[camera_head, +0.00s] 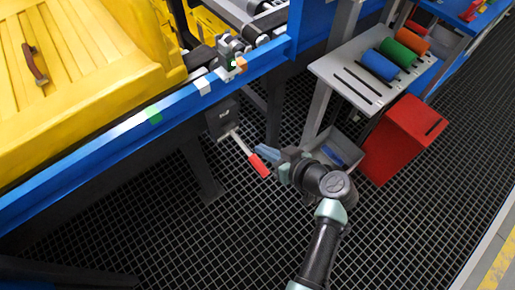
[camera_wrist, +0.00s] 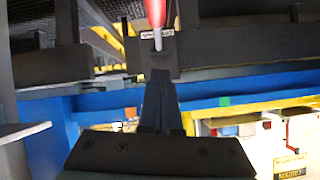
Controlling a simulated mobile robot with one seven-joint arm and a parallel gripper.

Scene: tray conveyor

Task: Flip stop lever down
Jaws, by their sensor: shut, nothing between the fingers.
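The stop lever has a red handle (camera_head: 260,166) on a thin metal shaft. The shaft comes from a dark box (camera_head: 222,120) under the blue conveyor rail and slants down and right in the head view. In the wrist view the red handle (camera_wrist: 154,12) is at the top, with its shaft just beyond the fingertips. My gripper (camera_head: 261,150) is shut and empty, its tips close beside the handle on its upper right in the head view. It also shows in the wrist view (camera_wrist: 161,74). I cannot tell whether the tips touch the lever.
A blue rail (camera_head: 110,145) runs along the conveyor beside a yellow tray (camera_head: 90,50). To the right stand a red bin (camera_head: 400,140), a small grey bin (camera_head: 338,150) and a grey shelf (camera_head: 350,85) with coloured cylinders. Dark grid floor (camera_head: 190,240) lies open below the lever.

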